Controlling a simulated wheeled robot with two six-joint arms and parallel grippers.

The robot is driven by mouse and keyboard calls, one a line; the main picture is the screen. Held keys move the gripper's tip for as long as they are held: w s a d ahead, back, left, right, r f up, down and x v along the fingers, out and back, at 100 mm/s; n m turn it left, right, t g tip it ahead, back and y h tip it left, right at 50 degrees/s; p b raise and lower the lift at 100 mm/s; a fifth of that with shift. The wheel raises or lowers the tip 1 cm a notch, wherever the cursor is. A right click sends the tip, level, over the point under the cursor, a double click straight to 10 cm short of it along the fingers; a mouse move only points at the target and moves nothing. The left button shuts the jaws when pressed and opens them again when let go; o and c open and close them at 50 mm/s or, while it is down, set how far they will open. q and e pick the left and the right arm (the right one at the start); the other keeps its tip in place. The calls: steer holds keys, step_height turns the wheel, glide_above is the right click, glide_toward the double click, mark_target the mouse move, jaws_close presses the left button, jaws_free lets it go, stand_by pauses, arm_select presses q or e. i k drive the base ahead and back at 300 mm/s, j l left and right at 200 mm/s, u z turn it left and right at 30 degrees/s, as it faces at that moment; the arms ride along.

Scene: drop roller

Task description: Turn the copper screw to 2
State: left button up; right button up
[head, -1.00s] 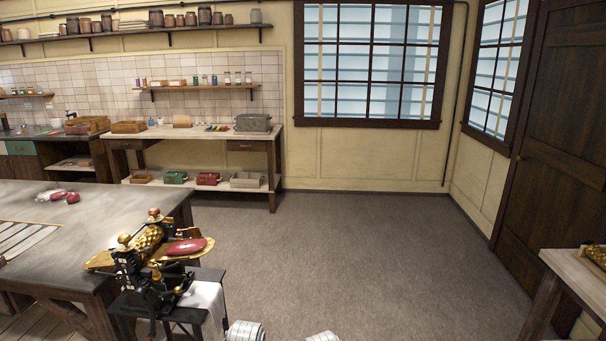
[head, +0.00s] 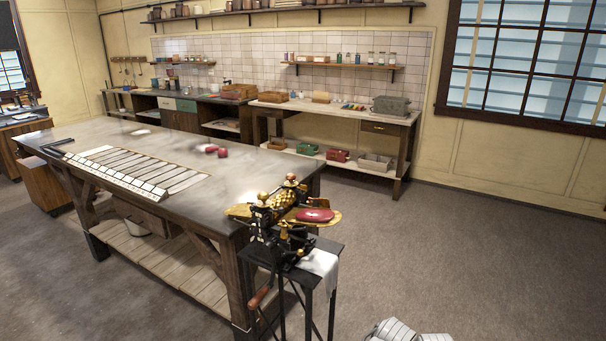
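The drop roller machine (head: 283,222) stands on a small dark stand beside the near right corner of the long workbench. It has a black frame and gold patterned rollers. I cannot tell which is the copper screw, and any number marks are too small to read. A red slab (head: 315,215) lies on the gold tray at the machine's right. A crank with a wooden handle (head: 261,298) hangs low in front. Neither gripper's fingers show.
The long workbench (head: 110,138) fills the left, with a slatted board and red lumps on it. A white cloth (head: 322,264) hangs off the stand. A back table (head: 300,112) holds boxes. The grey floor (head: 450,240) right of the stand is clear. Pale parts of mine show at the bottom edge.

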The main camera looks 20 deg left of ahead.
mark_target(290, 177)
steer(key=i+l+u, duration=0.25)
steer(key=i+l, duration=0.3)
steer(key=i+l+u, duration=0.2)
steer(key=i+l, duration=0.35)
steer(key=l, duration=0.15)
